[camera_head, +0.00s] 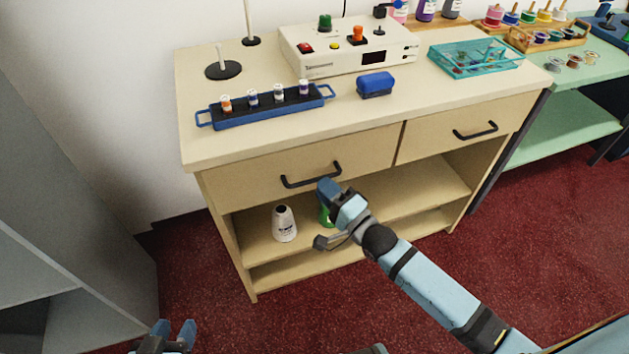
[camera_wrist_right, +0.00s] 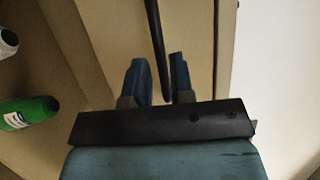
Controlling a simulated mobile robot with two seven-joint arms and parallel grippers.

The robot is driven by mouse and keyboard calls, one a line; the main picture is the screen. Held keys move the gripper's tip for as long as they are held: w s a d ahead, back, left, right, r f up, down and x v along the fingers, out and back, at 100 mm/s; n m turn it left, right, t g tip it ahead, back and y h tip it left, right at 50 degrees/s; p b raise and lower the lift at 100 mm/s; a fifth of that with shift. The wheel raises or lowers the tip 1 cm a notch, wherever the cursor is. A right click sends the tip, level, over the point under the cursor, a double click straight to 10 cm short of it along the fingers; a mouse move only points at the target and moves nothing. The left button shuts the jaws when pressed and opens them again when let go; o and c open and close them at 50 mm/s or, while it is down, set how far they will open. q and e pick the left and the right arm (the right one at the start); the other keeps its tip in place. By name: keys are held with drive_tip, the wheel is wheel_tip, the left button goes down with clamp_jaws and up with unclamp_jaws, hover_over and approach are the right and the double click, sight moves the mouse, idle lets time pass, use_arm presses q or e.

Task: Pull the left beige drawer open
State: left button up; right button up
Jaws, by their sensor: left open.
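The left beige drawer (camera_head: 240,184) is in the upper front of the beige counter, and its front looks flush, so it appears shut. Its black bar handle (camera_head: 310,178) runs across the front. My right gripper (camera_head: 328,190) is at the right end of this handle. In the right wrist view the handle (camera_wrist_right: 157,40) passes between the two blue fingers of my right gripper (camera_wrist_right: 160,78). The fingers stand apart, with a gap beside the bar. My left gripper (camera_head: 173,333) is open and empty at the bottom edge, far from the drawer.
A second drawer (camera_head: 475,131) is to the right. A white bottle (camera_head: 284,224) and a green bottle (camera_wrist_right: 30,112) stand on the shelf below. The counter top holds a blue vial rack (camera_head: 265,110), a control box and a teal tray (camera_head: 475,60). The red carpet in front is clear.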

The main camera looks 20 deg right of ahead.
sight(316, 178)
drive_tip(key=shift+x, duration=1.95)
clamp_jaws()
use_arm(q)
drive_tip(key=shift+s, duration=0.1)
use_arm(e)
drive_tip(key=shift+s, duration=0.15)
